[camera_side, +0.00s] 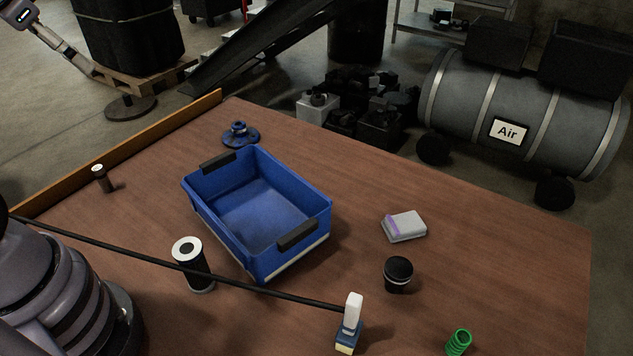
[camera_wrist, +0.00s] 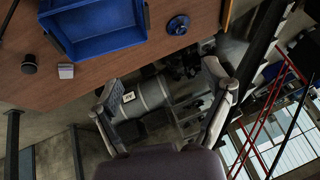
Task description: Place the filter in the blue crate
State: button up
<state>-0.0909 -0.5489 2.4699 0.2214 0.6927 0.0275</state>
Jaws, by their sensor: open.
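The blue crate (camera_side: 225,246) stands open and empty on the brown table, with dark grips on its two ends. It also shows at the top left of the wrist view (camera_wrist: 106,45). A dark cylinder with a white ringed top (camera_side: 193,264) stands upright just outside the crate's near left side; it looks like the filter. A shorter black cylinder (camera_side: 398,274) stands right of the crate and shows in the wrist view (camera_wrist: 29,64). My gripper (camera_wrist: 162,78) is open and empty, its fingers wide apart.
A grey-white block (camera_side: 405,226), a blue flanged part (camera_side: 240,134), a green spring (camera_side: 458,342), a small dark peg (camera_side: 102,179) and a white-and-blue item (camera_side: 349,324) stand on the table. A thin black rod (camera_side: 120,254) crosses the front.

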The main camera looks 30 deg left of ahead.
jog(key=s+d, duration=0.1)
jog(key=s, duration=0.1)
jog(key=s+d+h, duration=0.1)
jog(key=s+d, duration=0.1)
jog(key=s+d+h, duration=0.1)
jog(key=shift+s+d+r+n, duration=0.1)
jog(key=shift+s+d+n, duration=0.25)
jog(key=shift+s+n, duration=0.05)
jog(key=shift+c, duration=1.1)
jog(key=w+f+n+g+h, duration=0.2)
jog(key=w+f+n+g, duration=0.1)
jog(key=w+f+g, duration=0.25)
jog(key=n+g+h, duration=0.4)
jog(key=n+h, duration=0.9)
jog(key=h, duration=0.1)
send_near(197, 264)
jog(key=shift+t, duration=0.25)
jog(key=x, duration=0.4)
jog(key=shift+s+f, duration=0.1)
jog(key=shift+s, duration=0.2)
jog(key=shift+x, duration=2.75)
jog(key=shift+w, duration=0.15)
